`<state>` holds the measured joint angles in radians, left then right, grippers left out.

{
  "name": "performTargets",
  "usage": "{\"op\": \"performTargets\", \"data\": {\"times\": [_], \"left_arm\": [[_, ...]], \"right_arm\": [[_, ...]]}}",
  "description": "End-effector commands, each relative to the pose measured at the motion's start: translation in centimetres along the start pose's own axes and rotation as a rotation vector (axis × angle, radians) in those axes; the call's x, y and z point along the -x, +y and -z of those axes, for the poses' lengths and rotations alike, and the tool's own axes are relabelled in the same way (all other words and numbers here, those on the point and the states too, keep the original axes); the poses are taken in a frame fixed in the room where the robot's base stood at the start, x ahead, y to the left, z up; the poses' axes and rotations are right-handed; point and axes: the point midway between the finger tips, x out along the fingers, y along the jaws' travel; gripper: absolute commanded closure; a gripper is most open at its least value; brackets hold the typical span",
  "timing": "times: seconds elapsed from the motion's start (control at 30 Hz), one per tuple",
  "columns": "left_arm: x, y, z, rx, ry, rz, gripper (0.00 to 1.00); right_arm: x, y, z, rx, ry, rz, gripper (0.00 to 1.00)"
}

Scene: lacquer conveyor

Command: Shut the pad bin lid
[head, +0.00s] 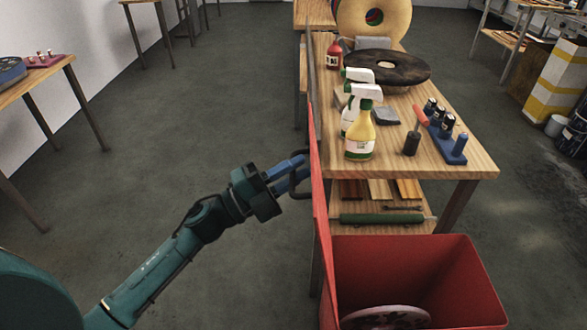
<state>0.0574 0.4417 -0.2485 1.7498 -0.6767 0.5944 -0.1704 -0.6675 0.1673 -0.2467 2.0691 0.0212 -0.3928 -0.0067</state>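The red pad bin (460,275) stands at the lower right, open at the top, with a round pad (385,318) inside. Its red lid (322,225) stands upright along the bin's left side, seen nearly edge-on. A dark handle (300,194) sticks out from the lid's left face. My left gripper (298,170) is at this handle, its blue fingers reaching to the lid. The two fingers look close together; I cannot tell whether they are closed on the handle. My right gripper is not in view.
Behind the bin stands a wooden workbench (455,165) with spray bottles (360,137), a dark round pad (400,70) and small bottles on it. Its lower shelf holds a green roller (380,219). The floor (190,130) left of the lid is clear.

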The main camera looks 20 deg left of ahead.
Motion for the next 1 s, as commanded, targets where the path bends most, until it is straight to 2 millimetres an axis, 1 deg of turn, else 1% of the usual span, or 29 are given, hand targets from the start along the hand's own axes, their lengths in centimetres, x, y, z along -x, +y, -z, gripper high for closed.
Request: {"op": "performTargets", "data": {"times": [0.1,0.3,0.37,1.0], "left_arm": [[0.02,0.02,0.0,0.0,0.0,0.0,0.8],[0.03,0.01,0.01,0.001,0.0,0.0,0.97],[0.04,0.01,0.01,0.001,0.0,0.0,1.0],[-0.09,-0.13,-0.02,0.0,0.001,0.0,1.0]], "right_arm": [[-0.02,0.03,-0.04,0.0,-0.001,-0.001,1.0],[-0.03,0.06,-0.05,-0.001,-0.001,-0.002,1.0],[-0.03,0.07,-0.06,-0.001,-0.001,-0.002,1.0],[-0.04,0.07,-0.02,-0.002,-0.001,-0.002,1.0]]}}
